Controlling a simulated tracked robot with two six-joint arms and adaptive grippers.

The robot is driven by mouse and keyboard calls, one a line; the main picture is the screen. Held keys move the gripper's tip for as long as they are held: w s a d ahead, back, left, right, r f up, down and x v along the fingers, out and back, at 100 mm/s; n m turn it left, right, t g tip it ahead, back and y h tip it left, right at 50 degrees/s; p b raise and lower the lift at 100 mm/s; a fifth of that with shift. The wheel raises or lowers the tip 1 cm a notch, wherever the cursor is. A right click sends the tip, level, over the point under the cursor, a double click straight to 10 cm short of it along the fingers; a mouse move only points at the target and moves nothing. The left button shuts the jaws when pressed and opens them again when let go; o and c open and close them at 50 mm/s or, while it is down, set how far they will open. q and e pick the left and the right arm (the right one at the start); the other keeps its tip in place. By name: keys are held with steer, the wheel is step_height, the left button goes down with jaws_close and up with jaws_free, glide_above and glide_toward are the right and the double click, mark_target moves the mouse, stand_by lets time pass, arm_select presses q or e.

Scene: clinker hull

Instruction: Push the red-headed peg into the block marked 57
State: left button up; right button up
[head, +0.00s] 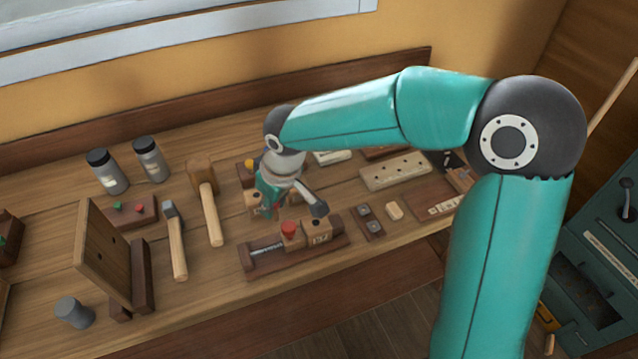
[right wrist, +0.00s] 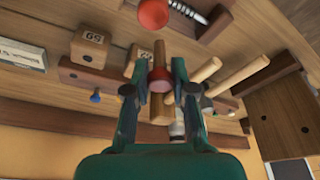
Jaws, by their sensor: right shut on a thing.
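My right gripper (head: 275,203) is above the middle of the bench, pointing down. In the right wrist view my right gripper (right wrist: 160,82) is shut on the red-headed peg (right wrist: 159,58). Its red head is between the fingertips and its wooden shaft points away from the camera. A pale wooden block (head: 320,238) sits in the screw vise (head: 262,268); its number is small and seems to end in 7. The peg is apart from this block. My left gripper is not in view.
A red knob (head: 289,229) stands on the vise beside the block. Another numbered block (right wrist: 93,40) is behind. A mallet (head: 210,215), a hammer (head: 177,250) and a tilted board (head: 105,255) are to the left. A holed board (head: 395,171) lies to the right.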

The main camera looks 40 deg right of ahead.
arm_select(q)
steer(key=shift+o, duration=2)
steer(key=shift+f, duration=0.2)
arm_select(e)
steer(key=shift+d+r, duration=0.1)
steer(key=shift+d, duration=0.25)
steer(key=s+d+r+b, duration=0.3)
steer(key=s+d, duration=0.1)
steer(key=d, duration=0.3)
arm_select(q)
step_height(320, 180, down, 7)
steer(key=b, duration=0.4)
arm_select(e)
steer(key=shift+n, duration=0.3)
steer(key=shift+a+f, duration=0.15)
steer(key=shift+f, duration=2.3)
arm_select(q)
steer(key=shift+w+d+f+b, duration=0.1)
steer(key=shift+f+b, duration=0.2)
steer(key=shift+b, duration=0.15)
arm_select(e)
steer(key=shift+f, duration=0.25)
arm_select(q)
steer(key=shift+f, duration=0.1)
arm_select(e)
steer(key=shift+f, duration=0.2)
